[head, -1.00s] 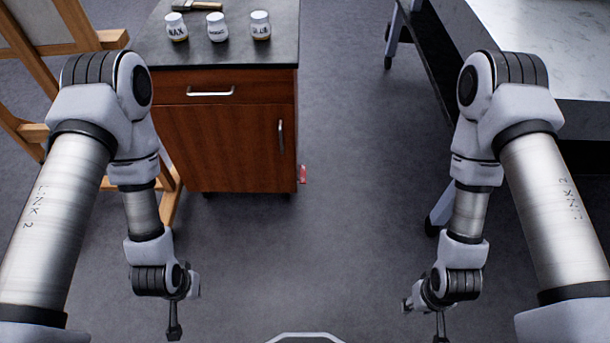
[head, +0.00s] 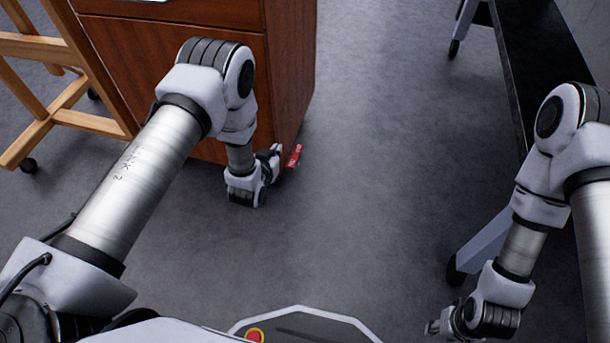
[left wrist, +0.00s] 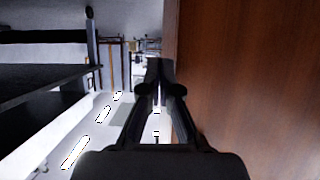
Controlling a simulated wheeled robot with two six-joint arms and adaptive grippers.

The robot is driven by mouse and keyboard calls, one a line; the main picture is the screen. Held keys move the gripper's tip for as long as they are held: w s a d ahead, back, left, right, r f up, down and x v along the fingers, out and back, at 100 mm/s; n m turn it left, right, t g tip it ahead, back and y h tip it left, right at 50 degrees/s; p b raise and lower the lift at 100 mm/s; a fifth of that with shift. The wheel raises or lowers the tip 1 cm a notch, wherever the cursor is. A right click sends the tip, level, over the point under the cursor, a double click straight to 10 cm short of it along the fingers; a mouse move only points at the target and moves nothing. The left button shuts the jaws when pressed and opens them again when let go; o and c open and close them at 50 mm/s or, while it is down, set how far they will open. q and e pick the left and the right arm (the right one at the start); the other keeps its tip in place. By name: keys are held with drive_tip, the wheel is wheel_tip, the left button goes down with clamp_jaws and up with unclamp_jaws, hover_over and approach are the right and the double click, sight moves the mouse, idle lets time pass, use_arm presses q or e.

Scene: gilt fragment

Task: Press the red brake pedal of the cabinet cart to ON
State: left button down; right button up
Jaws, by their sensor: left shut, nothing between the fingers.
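The red brake pedal (head: 294,157) sticks out low beside the right side of the wooden cabinet cart (head: 292,70), near the floor. It bears small pale markings that I cannot read. My left gripper (head: 276,158) is low by the cart's bottom corner, just left of the pedal; I cannot tell whether they touch. In the left wrist view its fingers (left wrist: 158,72) are shut and empty, beside the cart's wooden side (left wrist: 245,75). The pedal does not show there. My right gripper (head: 436,327) is at the lower right, away from the cart; its fingers do not show clearly.
A wooden easel (head: 50,120) stands left of the cart. A dark table (head: 530,60) with pale legs stands on the right. The grey floor (head: 385,150) between cart and table is clear.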

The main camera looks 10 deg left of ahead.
use_arm(q)
wheel_tip(320, 180, down, 8)
drive_tip(key=b, duration=0.4)
drive_tip(key=shift+d+f+b, duration=0.15)
drive_tip(key=shift+d+b, duration=0.25)
drive_tip(key=shift+d, duration=0.05)
use_arm(e)
wheel_tip(320, 180, down, 8)
drive_tip(key=shift+w+d+r, duration=0.15)
drive_tip(key=shift+r, duration=0.1)
use_arm(q)
drive_tip(key=b, duration=0.6)
hover_over(290, 167)
drive_tip(key=w, duration=0.1)
wheel_tip(290, 167, down, 5)
drive_tip(key=f+b, duration=0.1)
drive_tip(key=s+f+b, duration=0.1)
drive_tip(key=f, duration=0.1)
drive_tip(key=shift+s, duration=0.1)
use_arm(e)
wheel_tip(290, 167, down, 8)
drive_tip(key=shift+w, duration=0.1)
